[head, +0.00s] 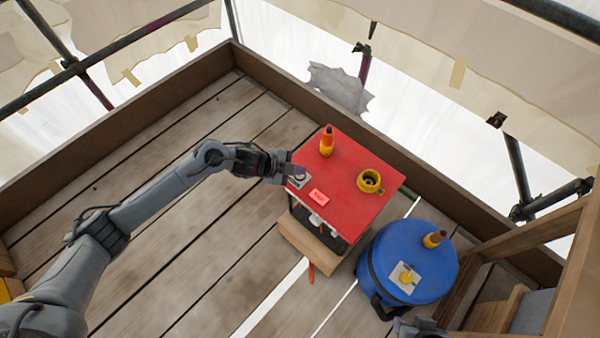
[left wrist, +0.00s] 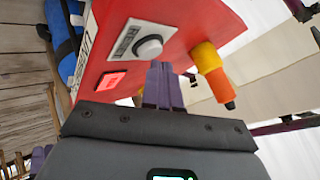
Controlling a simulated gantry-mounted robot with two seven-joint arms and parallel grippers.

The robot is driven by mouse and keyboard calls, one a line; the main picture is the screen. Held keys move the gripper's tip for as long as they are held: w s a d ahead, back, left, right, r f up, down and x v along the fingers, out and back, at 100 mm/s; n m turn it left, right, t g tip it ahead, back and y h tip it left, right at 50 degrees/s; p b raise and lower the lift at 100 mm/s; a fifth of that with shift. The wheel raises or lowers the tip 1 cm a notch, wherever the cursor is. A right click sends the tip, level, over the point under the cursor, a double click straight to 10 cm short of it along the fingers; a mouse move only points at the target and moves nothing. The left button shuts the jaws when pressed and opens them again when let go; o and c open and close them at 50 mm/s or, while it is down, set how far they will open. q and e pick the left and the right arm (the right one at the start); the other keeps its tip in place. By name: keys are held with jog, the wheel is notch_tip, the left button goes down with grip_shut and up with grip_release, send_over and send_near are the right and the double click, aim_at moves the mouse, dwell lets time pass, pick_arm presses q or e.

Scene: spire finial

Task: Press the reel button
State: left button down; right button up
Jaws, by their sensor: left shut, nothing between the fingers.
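The reel button is a round white button (left wrist: 148,47) on a pale labelled plate, set in the red top of a box (head: 345,165). In the head view the plate (head: 299,182) lies at the top's left corner, partly behind my gripper. My left gripper (head: 289,170) is shut and empty, right at the button. In the left wrist view its purple fingers (left wrist: 163,82) point at the button's lower edge. I cannot tell whether they touch it. A grey part at the bottom edge of the head view may be my right gripper (head: 415,326); its fingers are not clear.
A lit red display (head: 318,196) lies beside the button. An orange-yellow finial piece (head: 327,142) and a yellow ring (head: 370,181) stand on the red top. A blue round bag (head: 385,250) stands to the right. Wooden boards edge the plank deck.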

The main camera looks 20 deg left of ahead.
aim_at(297, 176)
pick_arm(q)
jog(key=shift+f, duration=0.45)
jog(key=shift+r, duration=0.15)
dwell(0.5)
jog(key=shift+r+p, duration=0.75)
jog(key=shift+p, duration=0.2)
notch_tip(297, 176, up, 5)
jog(key=p, duration=0.5)
jog(key=shift+s+f, duration=0.1)
dwell(0.5)
